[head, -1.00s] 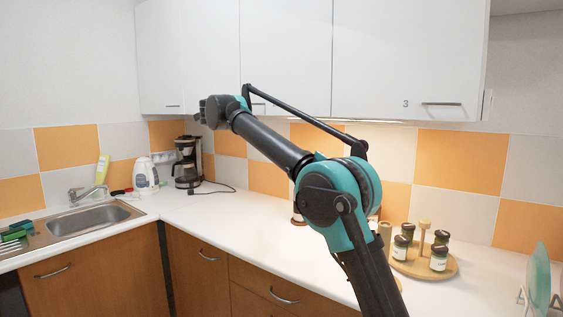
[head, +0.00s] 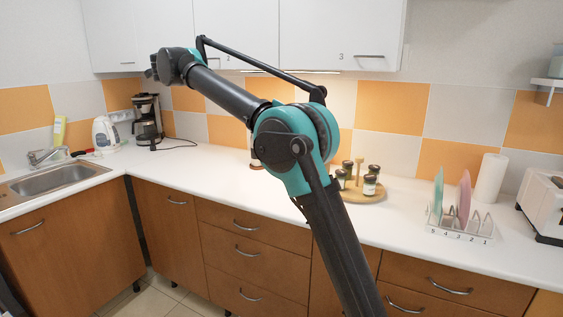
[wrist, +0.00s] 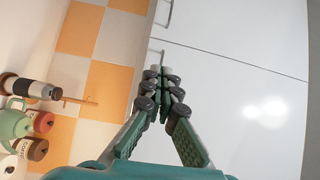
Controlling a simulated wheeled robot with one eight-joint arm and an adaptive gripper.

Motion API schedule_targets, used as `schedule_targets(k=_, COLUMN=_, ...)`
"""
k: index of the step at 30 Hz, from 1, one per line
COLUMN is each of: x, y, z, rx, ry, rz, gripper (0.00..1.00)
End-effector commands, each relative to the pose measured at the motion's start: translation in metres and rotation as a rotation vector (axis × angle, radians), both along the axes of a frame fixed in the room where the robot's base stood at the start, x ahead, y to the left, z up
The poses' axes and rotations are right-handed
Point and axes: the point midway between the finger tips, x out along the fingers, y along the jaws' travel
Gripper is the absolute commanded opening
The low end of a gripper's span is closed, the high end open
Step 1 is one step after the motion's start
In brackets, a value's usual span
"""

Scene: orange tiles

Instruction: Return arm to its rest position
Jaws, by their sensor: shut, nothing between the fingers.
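My arm reaches up from the lower right of the head view and bends at a big teal elbow joint. Its forearm points up and left. My gripper (head: 152,74) is at the far end of the arm, small and partly hidden behind the dark wrist. It appears in front of the white wall cupboards and tiles, above the counter. In the wrist view my gripper (wrist: 160,92) is shut with its fingertips together and nothing between them.
Along the white counter (head: 205,165) stand a coffee maker (head: 147,118), a white kettle (head: 105,134), a round wooden jar stand (head: 372,194), a plate rack (head: 460,228), a paper roll (head: 490,178) and a toaster (head: 541,205). A sink (head: 55,180) is at left.

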Motion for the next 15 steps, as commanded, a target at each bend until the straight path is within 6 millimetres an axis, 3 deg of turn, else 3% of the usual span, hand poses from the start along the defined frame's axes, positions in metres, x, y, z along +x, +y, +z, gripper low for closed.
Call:
schedule_targets(k=8, x=0.011, y=-0.026, z=-0.004, rx=-0.083, ry=-0.065, rz=0.065, gripper=0.00)
schedule_targets(k=15, x=0.013, y=-0.065, z=-0.026, rx=-0.227, ry=-0.134, rz=0.163, gripper=0.00)
